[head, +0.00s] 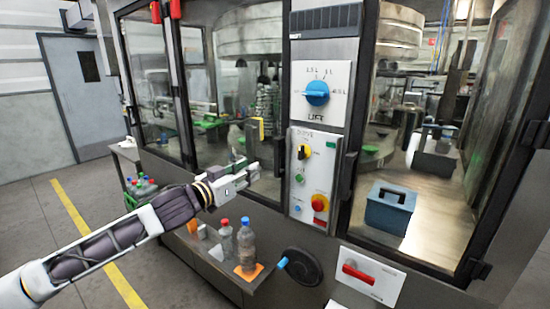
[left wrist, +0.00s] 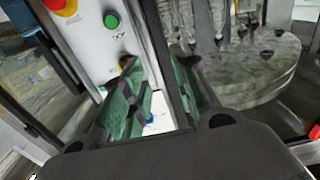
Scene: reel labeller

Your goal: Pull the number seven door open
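The labeller's glass doors show in the head view, but I can read no number seven on any of them. The right glass door (head: 440,150) has a dark handle (head: 345,176). All look closed. My left gripper (head: 247,172) is in front of the middle door, below and left of the yellow-marked handle. In the left wrist view its green-padded fingers (left wrist: 163,95) are apart, with a dark frame edge behind them. My right gripper is not in view.
Bottles (head: 246,246) stand on a ledge below my left gripper. A black handwheel (head: 302,267) juts out there.

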